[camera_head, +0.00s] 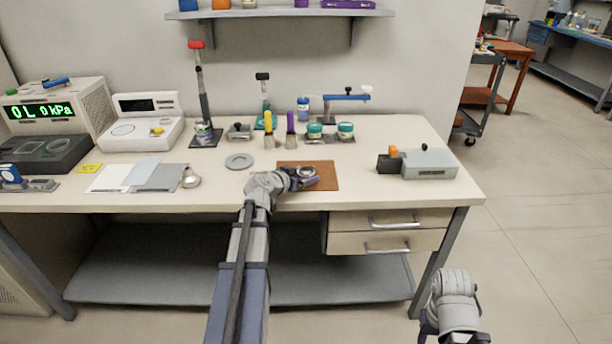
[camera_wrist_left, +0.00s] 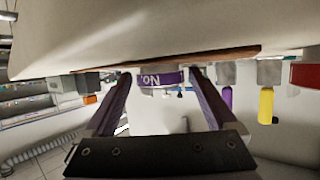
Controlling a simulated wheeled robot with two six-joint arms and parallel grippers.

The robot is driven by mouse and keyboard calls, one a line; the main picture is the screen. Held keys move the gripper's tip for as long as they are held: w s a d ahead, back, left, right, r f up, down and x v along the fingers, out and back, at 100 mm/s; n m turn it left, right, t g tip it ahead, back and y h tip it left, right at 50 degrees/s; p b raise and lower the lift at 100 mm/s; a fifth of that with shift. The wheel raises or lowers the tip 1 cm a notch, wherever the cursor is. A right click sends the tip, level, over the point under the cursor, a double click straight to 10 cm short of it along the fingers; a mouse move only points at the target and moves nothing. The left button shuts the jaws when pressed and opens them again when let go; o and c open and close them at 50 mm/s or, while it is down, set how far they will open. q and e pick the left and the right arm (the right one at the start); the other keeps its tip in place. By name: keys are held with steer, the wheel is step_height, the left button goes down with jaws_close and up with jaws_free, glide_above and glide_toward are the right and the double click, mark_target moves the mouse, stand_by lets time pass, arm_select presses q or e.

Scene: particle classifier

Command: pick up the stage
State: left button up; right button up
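A small round metal piece with a purple band, which I take to be the stage (camera_head: 307,170), sits on the brown mat (camera_head: 328,169) near the table's front. My left gripper (camera_head: 308,182) is at its near side, low over the mat, and partly hides it. In the left wrist view, which shows the scene upside down, the purple band marked "No." (camera_wrist_left: 162,78) lies between the two fingertips of my left gripper (camera_wrist_left: 160,85). The fingers are apart, with narrow gaps seeming to show beside the band. My right arm is at the lower right, off the table; its fingers do not show clearly.
A flat grey disc (camera_head: 240,161) lies left of the mat. Jars (camera_head: 345,131), brushes (camera_head: 290,130) and stands line the back. A grey device with an orange knob (camera_head: 430,163) stands at the right. Plates (camera_head: 160,176) and a metal bulb (camera_head: 190,178) lie left.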

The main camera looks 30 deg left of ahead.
arm_select(q)
steer(key=c, duration=1.3)
steer(key=shift+o, duration=0.2)
step_height(320, 180, up, 10)
steer(key=p, duration=1)
